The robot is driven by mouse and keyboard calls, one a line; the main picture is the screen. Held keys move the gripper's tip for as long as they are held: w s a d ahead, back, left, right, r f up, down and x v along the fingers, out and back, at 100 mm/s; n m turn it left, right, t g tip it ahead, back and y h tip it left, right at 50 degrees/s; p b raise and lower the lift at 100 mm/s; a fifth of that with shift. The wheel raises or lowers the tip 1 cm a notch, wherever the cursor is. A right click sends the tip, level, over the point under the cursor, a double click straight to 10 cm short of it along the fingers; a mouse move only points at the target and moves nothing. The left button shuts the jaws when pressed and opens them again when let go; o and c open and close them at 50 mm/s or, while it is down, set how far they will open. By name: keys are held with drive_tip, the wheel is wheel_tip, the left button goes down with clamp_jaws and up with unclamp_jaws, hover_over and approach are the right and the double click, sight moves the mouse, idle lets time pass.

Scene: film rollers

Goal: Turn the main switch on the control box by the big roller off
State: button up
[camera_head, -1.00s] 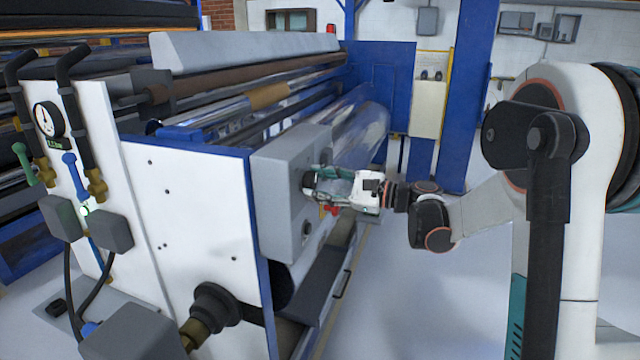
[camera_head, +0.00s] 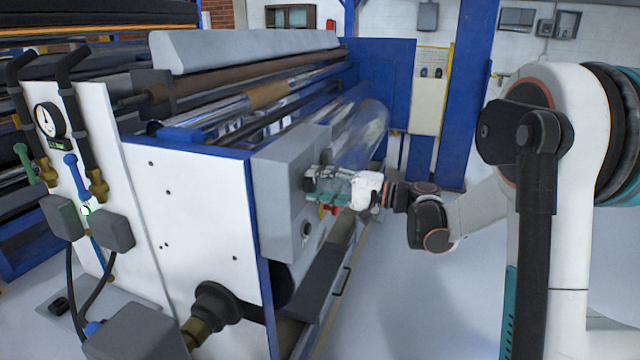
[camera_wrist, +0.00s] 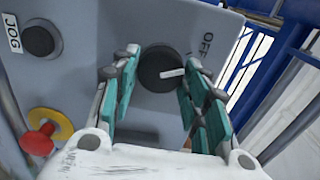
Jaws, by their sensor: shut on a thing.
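The grey control box (camera_head: 285,190) is mounted at the near end of the big roller (camera_head: 365,130). In the wrist view, the main switch (camera_wrist: 153,64) is a round dark knob with a white pointer mark, directed right and slightly up. The OFF label (camera_wrist: 207,45) is printed to its upper right. My gripper (camera_wrist: 158,76) has its teal-padded fingers on either side of the knob and is shut on it. In the head view, my gripper (camera_head: 312,184) reaches the box face from the right, and its fingers largely hide the switch.
A black button (camera_wrist: 40,40) by the JOG label (camera_wrist: 13,33) and a red button (camera_wrist: 37,140) with a yellow ring lie to the left on the box. A blue frame (camera_wrist: 285,75) stands at the right. The floor (camera_head: 420,300) right of the machine is clear.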

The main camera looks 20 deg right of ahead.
drive_tip(key=shift+n, duration=0.9)
drive_tip(key=o, duration=1)
drive_tip(key=shift+o, duration=0.2)
drive_tip(key=v, duration=1.2)
